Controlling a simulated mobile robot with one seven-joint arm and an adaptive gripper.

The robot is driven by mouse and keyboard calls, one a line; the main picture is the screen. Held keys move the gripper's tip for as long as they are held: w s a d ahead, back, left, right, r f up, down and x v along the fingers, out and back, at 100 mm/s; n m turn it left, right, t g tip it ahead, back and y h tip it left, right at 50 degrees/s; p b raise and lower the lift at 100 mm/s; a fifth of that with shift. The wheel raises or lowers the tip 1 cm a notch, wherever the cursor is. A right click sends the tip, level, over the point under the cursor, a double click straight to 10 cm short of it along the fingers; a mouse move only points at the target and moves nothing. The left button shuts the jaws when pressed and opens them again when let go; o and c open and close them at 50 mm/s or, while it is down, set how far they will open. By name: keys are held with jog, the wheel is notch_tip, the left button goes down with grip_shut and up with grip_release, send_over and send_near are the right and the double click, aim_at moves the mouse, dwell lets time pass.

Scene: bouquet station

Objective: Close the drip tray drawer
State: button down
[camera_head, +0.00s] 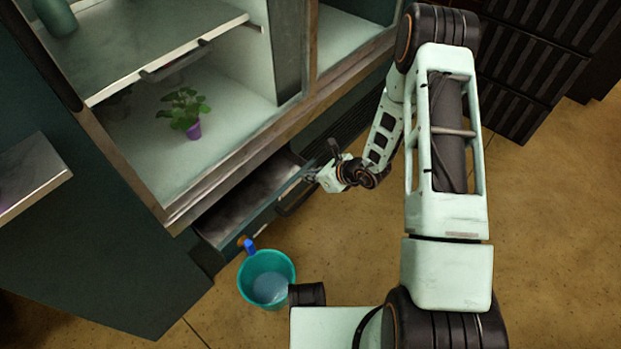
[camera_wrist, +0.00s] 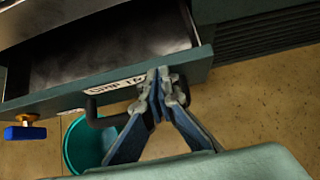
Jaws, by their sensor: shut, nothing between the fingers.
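The drip tray drawer (camera_head: 247,204) sticks out from the base of the cabinet, so its dark, empty inside shows. In the wrist view its inside (camera_wrist: 110,45) and its front panel (camera_wrist: 70,99) with a white label are in sight. A dark bar handle (camera_wrist: 92,115) runs along the front; it also shows in the head view (camera_head: 296,197). My gripper (camera_head: 314,174) is at the right end of the drawer front. In the wrist view its fingertips (camera_wrist: 160,82) are together, close against the front beside the label. I cannot tell whether they touch it.
A teal bucket (camera_head: 266,279) stands on the floor below the drawer, near a tap with a blue handle (camera_wrist: 25,132). A potted plant (camera_head: 185,110) sits inside the cabinet above. Dark slatted crates (camera_head: 525,65) stand at the back right. The floor on the right is clear.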

jog(key=w+a+b, duration=0.2)
jog(key=w+a, duration=0.3)
jog(key=a, duration=0.1)
jog(key=shift+w, duration=0.15)
dwell(0.5)
